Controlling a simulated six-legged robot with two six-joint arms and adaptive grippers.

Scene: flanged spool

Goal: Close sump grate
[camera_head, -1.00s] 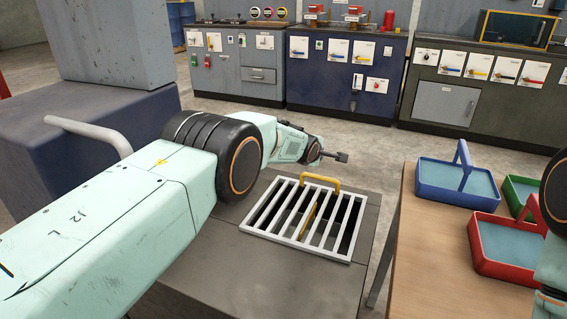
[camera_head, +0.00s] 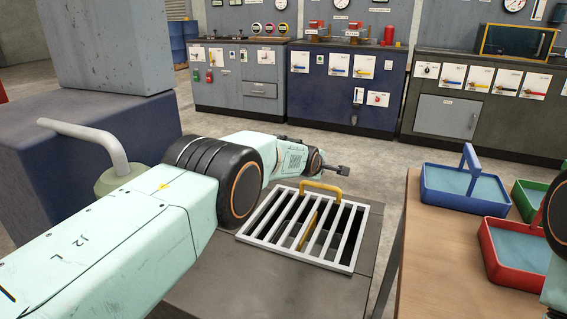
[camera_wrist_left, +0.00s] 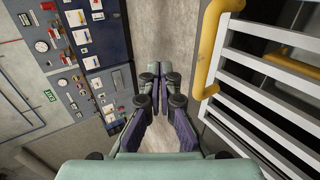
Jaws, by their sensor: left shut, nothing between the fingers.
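The sump grate (camera_head: 283,238) is a white barred frame lying across the dark opening in a grey block. I cannot tell whether it sits fully flush. A yellow handle (camera_head: 322,187) arches over its far edge, and another yellow piece (camera_head: 309,231) shows between the bars. My left gripper (camera_head: 343,171) is shut and empty, just beyond and slightly right of the handle in the head view. In the left wrist view, the shut fingers (camera_wrist_left: 162,72) point at the floor, with the handle (camera_wrist_left: 208,55) and the grate bars (camera_wrist_left: 262,95) to their right, apart from them. My right gripper is out of view.
A wooden table (camera_head: 428,268) at the right holds a blue tray (camera_head: 447,202), a red tray (camera_head: 497,270) and a green tray (camera_head: 522,198). A bent grey pipe (camera_head: 85,133) stands at the left. Control cabinets (camera_head: 347,95) line the back; the floor before them is clear.

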